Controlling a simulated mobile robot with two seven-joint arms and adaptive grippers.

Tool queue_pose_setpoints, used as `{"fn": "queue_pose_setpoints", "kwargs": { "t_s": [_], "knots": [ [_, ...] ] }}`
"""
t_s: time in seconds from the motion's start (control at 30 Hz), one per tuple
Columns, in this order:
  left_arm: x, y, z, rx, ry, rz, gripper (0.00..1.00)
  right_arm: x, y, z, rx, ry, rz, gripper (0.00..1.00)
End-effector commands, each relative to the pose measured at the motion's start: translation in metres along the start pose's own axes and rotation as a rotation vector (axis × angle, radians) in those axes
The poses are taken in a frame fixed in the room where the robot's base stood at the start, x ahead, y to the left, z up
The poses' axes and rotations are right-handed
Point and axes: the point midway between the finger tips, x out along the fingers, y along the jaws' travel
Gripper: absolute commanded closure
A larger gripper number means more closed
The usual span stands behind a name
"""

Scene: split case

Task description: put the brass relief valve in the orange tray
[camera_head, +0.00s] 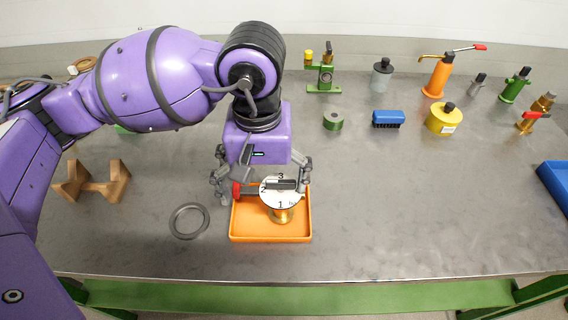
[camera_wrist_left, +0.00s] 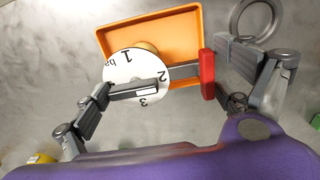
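The brass relief valve (camera_head: 281,214) has a brass body, a white dial marked 1, 2, 3 and a side bar with a red end. It is upright over the right part of the orange tray (camera_head: 240,238) and seems to stand on its floor. Its dial also shows in the left wrist view (camera_wrist_left: 122,67), with the tray (camera_wrist_left: 190,22) behind. My left gripper (camera_head: 262,187) is above the tray, pointing down, its fingers wide apart on either side of the dial and the red end. Whether a finger touches the valve is unclear. My right gripper is not in view.
A grey ring (camera_head: 174,222) lies left of the tray and a wooden cradle (camera_head: 92,187) farther left. A blue brush (camera_head: 388,117), a yellow can (camera_head: 443,121) and several bottles and fittings stand at the back right. A blue bin (camera_head: 556,180) is at the right edge. The middle right is clear.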

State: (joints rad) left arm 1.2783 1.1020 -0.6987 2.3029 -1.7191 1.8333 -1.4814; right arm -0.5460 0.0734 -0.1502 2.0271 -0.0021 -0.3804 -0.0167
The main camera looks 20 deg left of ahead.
Motion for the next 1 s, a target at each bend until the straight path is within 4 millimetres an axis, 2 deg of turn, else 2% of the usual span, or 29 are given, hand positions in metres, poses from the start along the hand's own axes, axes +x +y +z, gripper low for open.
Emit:
{"fn": "queue_pose_setpoints", "kwargs": {
  "t_s": [0.33,0.47,0.57,0.8,1.0],
  "knots": [
    [-0.001,0.000,0.000,-0.001,0.000,0.000,0.00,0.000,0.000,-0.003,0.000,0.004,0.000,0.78],
    [-0.007,0.000,0.000,-0.001,0.002,0.001,0.00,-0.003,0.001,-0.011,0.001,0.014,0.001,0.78],
    [-0.020,0.001,-0.001,-0.001,0.005,0.003,0.00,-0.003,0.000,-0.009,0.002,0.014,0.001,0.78],
    [-0.073,0.001,-0.001,0.000,0.005,0.004,0.00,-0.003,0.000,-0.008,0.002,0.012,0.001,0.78],
    [-0.108,0.001,-0.001,0.000,0.003,0.002,0.00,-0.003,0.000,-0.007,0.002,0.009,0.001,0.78]
  ]
}}
